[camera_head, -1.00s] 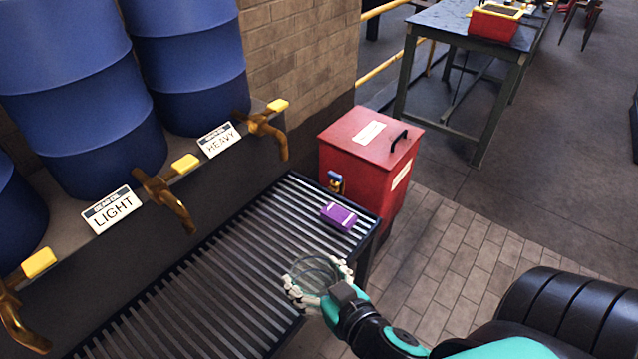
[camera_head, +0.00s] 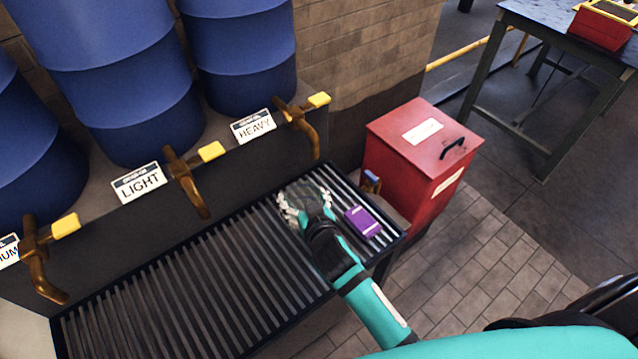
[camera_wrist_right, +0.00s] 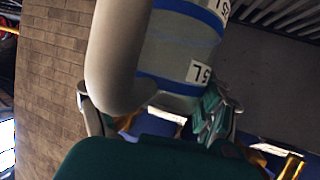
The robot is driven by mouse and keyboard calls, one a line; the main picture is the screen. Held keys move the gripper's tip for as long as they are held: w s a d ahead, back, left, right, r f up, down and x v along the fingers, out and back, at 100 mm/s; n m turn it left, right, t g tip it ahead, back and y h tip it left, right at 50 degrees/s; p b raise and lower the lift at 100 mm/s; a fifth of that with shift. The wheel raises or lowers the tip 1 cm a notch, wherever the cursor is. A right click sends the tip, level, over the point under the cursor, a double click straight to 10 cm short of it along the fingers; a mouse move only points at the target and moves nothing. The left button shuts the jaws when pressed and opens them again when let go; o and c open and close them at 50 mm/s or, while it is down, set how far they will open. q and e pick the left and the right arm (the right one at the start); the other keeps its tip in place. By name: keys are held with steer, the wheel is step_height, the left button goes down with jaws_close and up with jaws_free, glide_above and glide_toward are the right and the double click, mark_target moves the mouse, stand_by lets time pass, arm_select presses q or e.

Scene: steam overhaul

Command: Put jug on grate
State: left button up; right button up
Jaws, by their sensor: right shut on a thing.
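The jug (camera_wrist_right: 180,45) is a clear vessel with blue bands, a white "5L" label and a thick grey handle. My right gripper (camera_head: 305,207) is shut on it; the fingers also show on both sides of it in the wrist view (camera_wrist_right: 155,120). In the head view the jug is mostly hidden by the gripper. The gripper and jug are over the far right part of the grate (camera_head: 200,275), a dark slatted rack below the taps. I cannot tell whether the jug touches the slats. My left gripper is not in view.
A purple block (camera_head: 362,221) lies on the grate just right of my right gripper. A red bin (camera_head: 420,150) stands at the grate's right end. Brass taps (camera_head: 186,180) with yellow handles overhang the back edge, under blue drums (camera_head: 130,80). The grate's left part is clear.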

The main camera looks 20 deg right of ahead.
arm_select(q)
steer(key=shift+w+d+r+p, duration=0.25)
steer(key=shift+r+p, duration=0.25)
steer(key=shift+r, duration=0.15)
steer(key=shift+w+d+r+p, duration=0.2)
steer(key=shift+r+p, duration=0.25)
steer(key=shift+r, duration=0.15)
arm_select(e)
steer(key=w+d+f, duration=0.4)
steer(key=w+d, duration=0.1)
steer(key=w, duration=0.1)
steer(key=shift+d, duration=0.3)
steer(key=shift+w+f, duration=0.1)
steer(key=shift+f, duration=0.15)
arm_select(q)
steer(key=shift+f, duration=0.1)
arm_select(e)
steer(key=o, duration=1.6)
steer(key=shift+o, duration=0.2)
